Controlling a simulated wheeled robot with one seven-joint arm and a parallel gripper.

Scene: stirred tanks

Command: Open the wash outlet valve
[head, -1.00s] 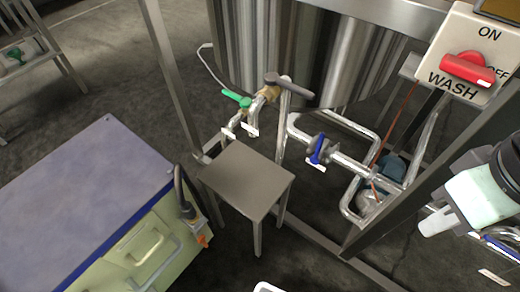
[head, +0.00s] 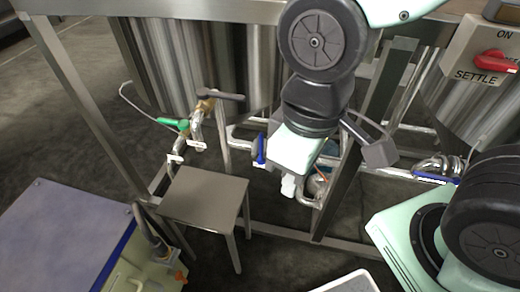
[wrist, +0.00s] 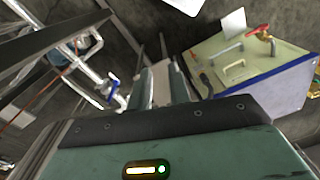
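The tank at centre left (head: 200,60) carries a brass-bodied valve with a dark grey lever (head: 220,95) and a green-handled tap (head: 173,124) with a white tag. A blue valve handle (head: 260,150) sits on the pipe lower right of them; it also shows in the wrist view (wrist: 112,91). No readable label shows which is the wash outlet valve. My gripper (head: 289,186) points down, just right of the blue handle and apart from it. It also shows in the wrist view (wrist: 160,88). I see nothing held, but its finger opening is unclear.
A grey stool (head: 205,196) stands below the tank valves. A bench with a blue edge (head: 60,240) is at lower left. A metal frame post (head: 370,130) stands right of my gripper. A SETTLE switch box (head: 480,60) and another blue handle (head: 435,179) are at right.

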